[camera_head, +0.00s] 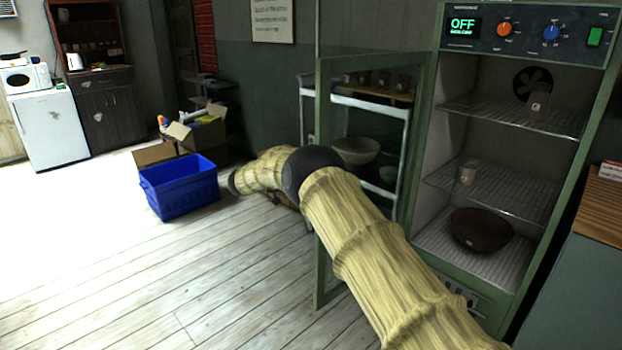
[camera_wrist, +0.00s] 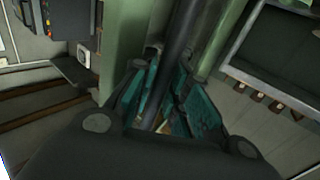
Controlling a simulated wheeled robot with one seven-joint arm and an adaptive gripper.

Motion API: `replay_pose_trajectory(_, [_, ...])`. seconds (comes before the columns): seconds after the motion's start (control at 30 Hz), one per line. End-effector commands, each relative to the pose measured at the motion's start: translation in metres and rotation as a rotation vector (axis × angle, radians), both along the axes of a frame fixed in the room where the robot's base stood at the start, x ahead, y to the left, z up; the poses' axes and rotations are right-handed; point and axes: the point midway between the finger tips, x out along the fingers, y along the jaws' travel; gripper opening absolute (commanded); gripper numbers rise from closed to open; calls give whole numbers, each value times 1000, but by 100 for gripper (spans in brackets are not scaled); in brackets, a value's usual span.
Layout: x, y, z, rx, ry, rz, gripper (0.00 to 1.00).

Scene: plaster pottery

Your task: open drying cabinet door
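The drying cabinet (camera_head: 525,58) stands at the right with its front open. Its green-framed glass door (camera_head: 323,110) is swung well out to the left, apart from the cabinet front. In the wrist view, the green door frame (camera_wrist: 125,45) is close ahead of me. My gripper (camera_wrist: 172,60) has its teal-padded fingers on either side of a dark bar, the door handle (camera_wrist: 182,40), and looks closed around it. In the head view, my arm crosses in front of the door and hides the gripper and handle.
Inside the cabinet are wire shelves with a dark bowl (camera_head: 481,229) and cups. A shelf rack (camera_head: 352,100) with pottery stands behind the door. A blue crate (camera_head: 180,188) and a cardboard box (camera_head: 200,135) sit left. The wooden floor (camera_head: 120,265) at front left is clear.

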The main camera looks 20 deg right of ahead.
Motion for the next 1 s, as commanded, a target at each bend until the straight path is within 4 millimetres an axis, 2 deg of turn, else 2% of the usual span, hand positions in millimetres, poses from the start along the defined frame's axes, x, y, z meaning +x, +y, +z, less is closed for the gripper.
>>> replay_pose_trajectory(0.03, [0,-1,0,0,0,-1,29])
replay_pose_trajectory(0.07, [0,0,0,0,0,0,35])
replay_pose_trajectory(0.1, [0,0,0,0,-1,0,35])
replay_pose_trajectory(0.53, [2,10,0,0,-2,4,35])
replay_pose_trajectory(0.67, [5,27,-1,0,-3,4,35])
replay_pose_trajectory(1.0, [16,83,-1,-1,-3,4,35])
